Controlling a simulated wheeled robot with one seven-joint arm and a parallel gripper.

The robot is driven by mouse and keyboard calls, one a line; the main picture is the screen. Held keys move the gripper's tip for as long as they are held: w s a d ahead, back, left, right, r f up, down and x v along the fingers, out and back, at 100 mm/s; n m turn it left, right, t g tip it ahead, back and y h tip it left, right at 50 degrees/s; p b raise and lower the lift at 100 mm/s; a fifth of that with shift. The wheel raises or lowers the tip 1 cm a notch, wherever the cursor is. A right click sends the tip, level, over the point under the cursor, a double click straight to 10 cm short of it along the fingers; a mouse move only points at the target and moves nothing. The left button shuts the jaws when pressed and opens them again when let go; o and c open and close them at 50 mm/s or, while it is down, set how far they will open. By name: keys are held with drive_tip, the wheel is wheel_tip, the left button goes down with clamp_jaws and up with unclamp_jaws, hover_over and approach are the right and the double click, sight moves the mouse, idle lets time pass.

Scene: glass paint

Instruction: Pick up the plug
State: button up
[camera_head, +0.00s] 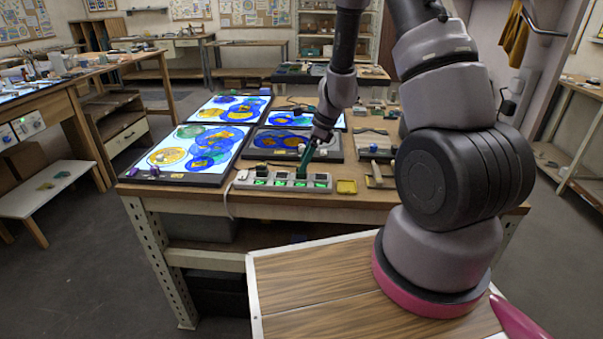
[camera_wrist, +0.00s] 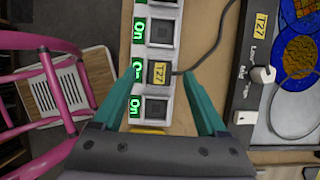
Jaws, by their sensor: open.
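A black plug with a yellow T27 label (camera_wrist: 160,73) sits in a socket of the white power strip (camera_wrist: 163,53). A dark cable leaves it toward the right in the wrist view. The green lights beside the sockets read "On". My gripper (camera_wrist: 164,78) is open and empty, with one teal finger on each side of the strip around the plug. Any contact with the plug cannot be told. In the head view the gripper (camera_head: 303,168) points down at the right half of the power strip (camera_head: 241,184), partly hiding that part.
A dark device labelled T27 (camera_wrist: 245,85) with knobs and a painted glass panel lies right of the strip in the wrist view. In the head view, lit glass panels (camera_head: 193,150) lie behind the strip on the wooden table (camera_head: 200,196). A small yellow tray (camera_head: 347,187) is right of it.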

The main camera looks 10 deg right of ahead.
drive_tip(key=shift+x, duration=1.45)
clamp_jaws()
wheel_tip(320, 180, up, 15)
idle(0.4)
